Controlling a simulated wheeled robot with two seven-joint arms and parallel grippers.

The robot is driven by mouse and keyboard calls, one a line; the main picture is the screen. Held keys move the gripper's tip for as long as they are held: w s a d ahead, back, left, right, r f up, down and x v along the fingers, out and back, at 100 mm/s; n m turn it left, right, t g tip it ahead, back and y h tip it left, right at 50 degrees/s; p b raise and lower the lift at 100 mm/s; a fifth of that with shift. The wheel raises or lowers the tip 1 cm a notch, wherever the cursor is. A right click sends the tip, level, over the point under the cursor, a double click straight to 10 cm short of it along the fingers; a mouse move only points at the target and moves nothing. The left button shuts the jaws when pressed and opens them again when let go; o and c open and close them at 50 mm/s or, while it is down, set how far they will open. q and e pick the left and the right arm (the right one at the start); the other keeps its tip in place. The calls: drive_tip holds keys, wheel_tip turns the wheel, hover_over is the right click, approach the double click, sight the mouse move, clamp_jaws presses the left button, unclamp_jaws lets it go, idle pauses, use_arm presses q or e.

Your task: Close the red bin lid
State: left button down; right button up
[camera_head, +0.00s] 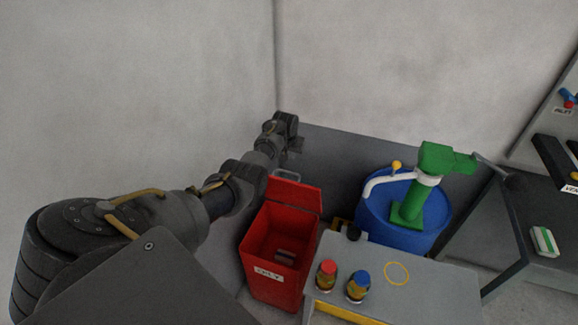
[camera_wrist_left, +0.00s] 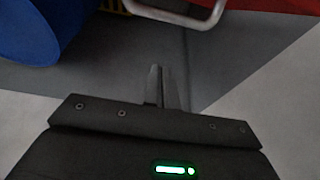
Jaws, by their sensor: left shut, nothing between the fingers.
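The red bin (camera_head: 262,244) stands open, with a few small dark items in its bottom and a white label on its front. Its red lid (camera_head: 297,194) is raised at the back edge, tilted up. A grey handle (camera_head: 287,174) sticks up from the lid's top; in the left wrist view the handle (camera_wrist_left: 172,15) is at the top, beyond the fingertips. My left gripper (camera_head: 298,146) is above and behind the lid, apart from the handle. In the left wrist view its fingers (camera_wrist_left: 164,70) are together and empty. My right gripper is not in view.
A blue drum (camera_head: 433,218) with a green pump (camera_head: 409,205) stands right of the bin. A grey-topped table (camera_head: 420,290) in front holds a red-capped jar (camera_head: 327,275) and a blue-capped jar (camera_head: 358,287). A wall (camera_head: 200,80) is close behind my left arm.

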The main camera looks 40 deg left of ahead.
use_arm(q)
drive_tip(key=s+f+p, duration=0.1)
drive_tip(key=s+d+f+p, duration=0.1)
drive_tip(key=s+f+p, duration=0.1)
idle(0.4)
drive_tip(key=shift+d+f, duration=0.1)
